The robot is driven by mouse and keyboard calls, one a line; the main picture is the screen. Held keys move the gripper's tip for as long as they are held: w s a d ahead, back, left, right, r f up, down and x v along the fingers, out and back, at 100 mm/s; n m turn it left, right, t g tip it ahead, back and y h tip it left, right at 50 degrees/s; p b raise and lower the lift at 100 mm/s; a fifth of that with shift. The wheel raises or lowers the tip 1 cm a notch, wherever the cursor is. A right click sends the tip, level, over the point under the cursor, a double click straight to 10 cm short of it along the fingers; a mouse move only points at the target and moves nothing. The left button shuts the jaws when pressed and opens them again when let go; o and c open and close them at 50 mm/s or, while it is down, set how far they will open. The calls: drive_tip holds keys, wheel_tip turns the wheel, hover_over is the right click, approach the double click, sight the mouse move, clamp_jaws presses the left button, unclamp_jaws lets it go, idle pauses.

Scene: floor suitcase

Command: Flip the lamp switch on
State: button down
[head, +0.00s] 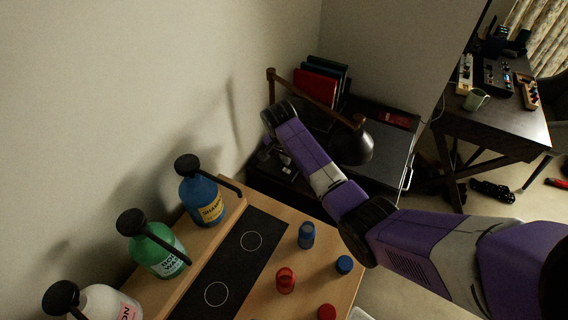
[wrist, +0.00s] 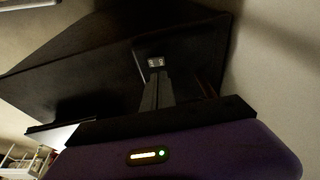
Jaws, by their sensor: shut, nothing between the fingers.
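The desk lamp has a brown jointed arm (head: 312,98) and a dark round shade (head: 352,146), seen in the head view behind my purple arm. In the wrist view a small pale switch (wrist: 156,62) sits on a dark square base (wrist: 148,50). My gripper (wrist: 157,76) is shut and empty, with its fingertips just in front of the switch. I cannot tell whether they touch it. In the head view my wrist is by the wall, left of the lamp shade, and the fingertips and switch are not clear there.
Red and dark books (head: 315,87) stand behind the lamp. A wooden shelf in front holds a blue bottle (head: 203,196), a green bottle (head: 158,250), a white bottle and small red and blue items. A dark desk (head: 500,128) with a mug (head: 476,99) is at right.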

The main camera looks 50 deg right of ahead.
sight(285, 168)
drive_tip(key=shift+w+a+f, duration=0.1)
drive_tip(key=shift+w+f, duration=0.05)
drive_tip(key=shift+f, duration=0.7)
drive_tip(key=shift+w+f, duration=0.15)
drive_tip(key=shift+f, duration=0.7)
